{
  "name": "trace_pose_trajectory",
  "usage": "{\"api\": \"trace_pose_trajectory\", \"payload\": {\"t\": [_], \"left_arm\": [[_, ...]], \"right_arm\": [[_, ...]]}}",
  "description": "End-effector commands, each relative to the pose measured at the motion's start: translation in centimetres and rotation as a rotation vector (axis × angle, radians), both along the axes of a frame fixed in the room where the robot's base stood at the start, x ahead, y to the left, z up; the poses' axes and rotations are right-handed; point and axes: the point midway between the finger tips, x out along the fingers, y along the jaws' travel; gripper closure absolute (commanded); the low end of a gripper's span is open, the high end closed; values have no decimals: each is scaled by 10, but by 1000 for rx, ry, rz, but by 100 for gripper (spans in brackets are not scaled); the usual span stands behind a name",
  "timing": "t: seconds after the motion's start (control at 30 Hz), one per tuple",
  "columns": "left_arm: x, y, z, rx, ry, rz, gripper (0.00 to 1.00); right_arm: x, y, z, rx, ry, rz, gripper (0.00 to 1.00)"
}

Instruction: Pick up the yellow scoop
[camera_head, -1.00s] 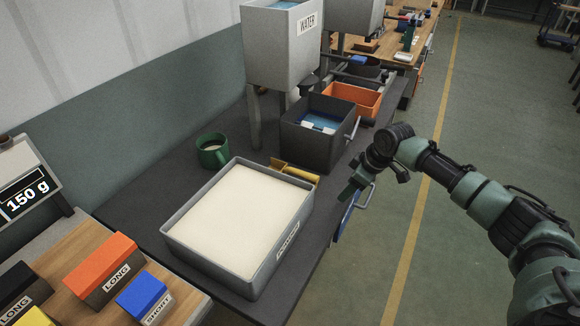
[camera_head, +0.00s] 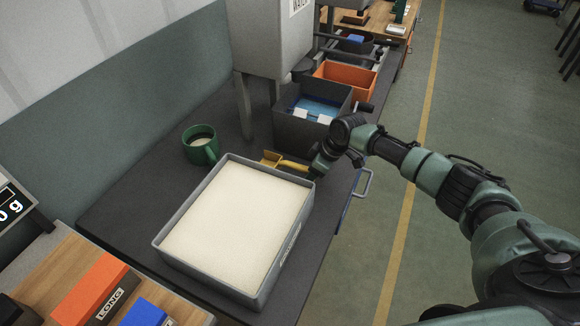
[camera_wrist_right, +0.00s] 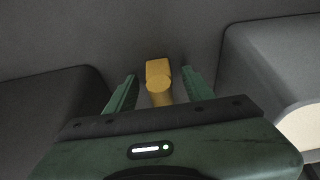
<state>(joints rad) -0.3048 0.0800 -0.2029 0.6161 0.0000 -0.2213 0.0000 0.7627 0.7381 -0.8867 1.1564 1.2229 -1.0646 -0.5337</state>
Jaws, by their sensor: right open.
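The yellow scoop (camera_head: 286,164) lies on the dark bench top behind the tray of pale powder (camera_head: 159,241), between it and the dark bin. In the right wrist view the scoop's yellow end (camera_wrist_right: 158,72) sits between the two green fingers of my right gripper (camera_wrist_right: 159,90), with a gap on each side. My right gripper (camera_head: 318,168) is open at the scoop's right end in the head view. Its fingertips are partly hidden there. My left gripper is in neither view.
A dark bin (camera_head: 296,133) with blue inside stands just behind the scoop. A green mug (camera_head: 200,147) is to the left, and the grey water tank (camera_head: 268,35) stands above. An orange bin (camera_head: 346,79) is farther back. Coloured blocks lie at front left.

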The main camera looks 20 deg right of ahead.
Motion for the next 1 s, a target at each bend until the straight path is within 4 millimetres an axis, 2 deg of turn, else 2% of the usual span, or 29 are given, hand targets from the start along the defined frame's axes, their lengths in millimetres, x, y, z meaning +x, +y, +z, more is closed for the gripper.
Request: {"api": "trace_pose_trajectory", "payload": {"t": [0.03, 0.1, 0.2, 0.23, 0.4, 0.43, 0.77, 0.87, 1.0], "left_arm": [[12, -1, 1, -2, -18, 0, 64], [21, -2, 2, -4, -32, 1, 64], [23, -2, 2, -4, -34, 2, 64], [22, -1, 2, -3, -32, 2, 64], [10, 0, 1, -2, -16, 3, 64], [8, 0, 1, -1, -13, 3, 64], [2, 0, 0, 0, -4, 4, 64], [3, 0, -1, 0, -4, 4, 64], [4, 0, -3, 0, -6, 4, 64]], "right_arm": [[1, 1, -1, 0, -1, 1, 47], [1, 0, -2, 0, -2, 1, 47], [1, 0, -2, 0, -2, 1, 47], [1, 0, -1, 0, -2, 1, 50], [1, 0, -1, -1, -1, 1, 97], [1, 0, -1, -1, -1, 0, 100], [1, 0, 1, 0, -1, 0, 100], [1, 0, 7, 1, -2, 0, 100], [1, 0, 24, 0, -4, 1, 100]]}}
